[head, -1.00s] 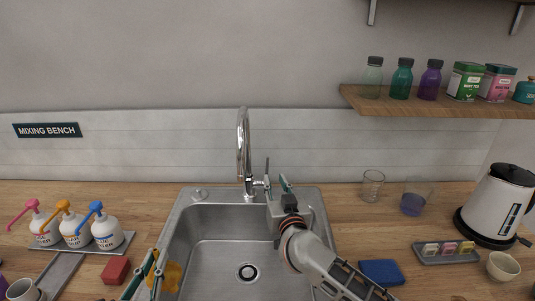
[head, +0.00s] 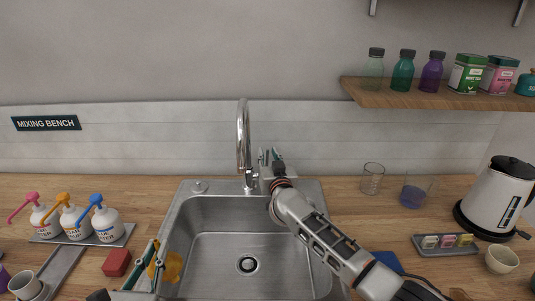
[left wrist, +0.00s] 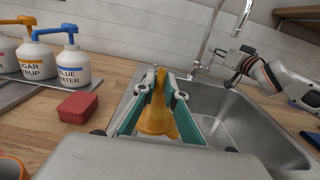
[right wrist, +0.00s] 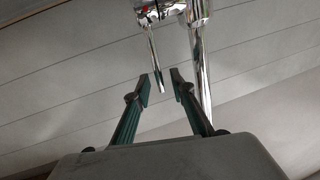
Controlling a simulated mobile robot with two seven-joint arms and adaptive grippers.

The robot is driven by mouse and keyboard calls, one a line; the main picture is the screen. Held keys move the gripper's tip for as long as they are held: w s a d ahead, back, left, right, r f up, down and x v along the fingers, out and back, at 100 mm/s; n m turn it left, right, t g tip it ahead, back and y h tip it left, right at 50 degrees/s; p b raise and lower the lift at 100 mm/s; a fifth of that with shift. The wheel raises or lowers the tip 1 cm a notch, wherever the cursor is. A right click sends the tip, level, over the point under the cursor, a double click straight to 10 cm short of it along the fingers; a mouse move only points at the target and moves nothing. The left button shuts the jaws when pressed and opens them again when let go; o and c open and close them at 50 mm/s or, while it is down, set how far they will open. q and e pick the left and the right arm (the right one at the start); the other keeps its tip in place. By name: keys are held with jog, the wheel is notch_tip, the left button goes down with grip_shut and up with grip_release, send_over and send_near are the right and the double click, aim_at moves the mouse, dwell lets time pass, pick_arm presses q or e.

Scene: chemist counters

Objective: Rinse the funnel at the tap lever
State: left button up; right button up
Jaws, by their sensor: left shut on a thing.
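The amber funnel (head: 173,268) is held at the sink's left edge. My left gripper (left wrist: 157,85) is shut on the funnel (left wrist: 155,118), whose wide end points down in the left wrist view. The chrome tap (head: 243,145) stands behind the sink (head: 202,238), its spout arching over the basin. The tap lever (right wrist: 153,55) hangs as a thin chrome rod in the right wrist view. My right gripper (right wrist: 160,85) is open, its fingertips apart around the lever's lower end; I cannot tell whether they touch it. No water shows from the spout.
A red sponge (head: 116,262) and pump bottles (head: 73,223) on a tray stand left of the sink. Glasses (head: 373,178), a kettle (head: 495,198), a blue cloth (head: 388,262) and a small tray (head: 447,249) are on the right. A shelf (head: 440,96) hangs above right.

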jog(key=shift+w+a, duration=0.1)
jog(key=shift+w, duration=0.4)
grip_shut()
